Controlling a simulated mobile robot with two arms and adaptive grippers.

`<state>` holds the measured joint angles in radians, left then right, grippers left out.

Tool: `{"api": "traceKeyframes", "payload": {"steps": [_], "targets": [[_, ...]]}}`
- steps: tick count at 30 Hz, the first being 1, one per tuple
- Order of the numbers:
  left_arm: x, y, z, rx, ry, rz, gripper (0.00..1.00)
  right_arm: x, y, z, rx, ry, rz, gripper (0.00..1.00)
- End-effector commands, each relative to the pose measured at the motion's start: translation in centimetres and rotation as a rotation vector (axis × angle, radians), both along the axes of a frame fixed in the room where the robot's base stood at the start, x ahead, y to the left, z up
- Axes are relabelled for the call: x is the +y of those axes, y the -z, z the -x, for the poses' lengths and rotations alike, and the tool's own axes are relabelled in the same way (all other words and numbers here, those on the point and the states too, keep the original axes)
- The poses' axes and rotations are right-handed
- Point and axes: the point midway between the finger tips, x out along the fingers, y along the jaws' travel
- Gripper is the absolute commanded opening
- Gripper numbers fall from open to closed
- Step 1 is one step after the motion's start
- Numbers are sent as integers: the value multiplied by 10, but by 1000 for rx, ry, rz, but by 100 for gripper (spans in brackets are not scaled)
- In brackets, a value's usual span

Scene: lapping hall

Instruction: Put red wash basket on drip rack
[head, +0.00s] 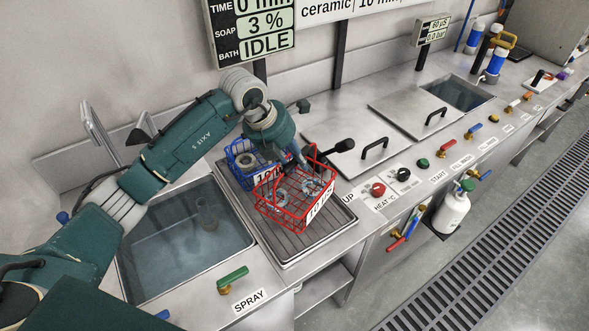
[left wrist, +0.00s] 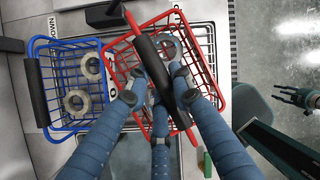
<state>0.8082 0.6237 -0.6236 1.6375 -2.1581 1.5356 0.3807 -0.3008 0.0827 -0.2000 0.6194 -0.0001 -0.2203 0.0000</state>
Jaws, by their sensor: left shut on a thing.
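The red wash basket (head: 296,205) is a wire basket with grey rings in it and a white label on its side. My left gripper (head: 304,162) is shut on its handle. In the left wrist view the blue fingers close around the dark grip of the red basket (left wrist: 219,97). The drip rack (head: 284,249) is a ribbed metal tray, and the red basket is over its right-hand part. I cannot tell whether the basket touches it. My right gripper (left wrist: 298,97) shows small at the right of the left wrist view, over the floor.
A blue wire basket (head: 240,163) with pale rings stands on the rack beside the red one. A water-filled sink (head: 180,245) lies to the left.

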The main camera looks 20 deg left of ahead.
Motion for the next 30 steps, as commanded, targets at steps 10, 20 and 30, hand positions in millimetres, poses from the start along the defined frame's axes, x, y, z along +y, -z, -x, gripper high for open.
{"api": "traceKeyframes", "payload": {"steps": [10,20,30], "targets": [[-1,35,-1,-5,1,3,0,2,-12,0,-1,2,-4,41],[0,40,1,3,1,-1,38,5,-11,-1,-2,3,-6,41],[0,38,1,2,1,-1,41,5,-10,-1,-2,3,-6,41]]}}
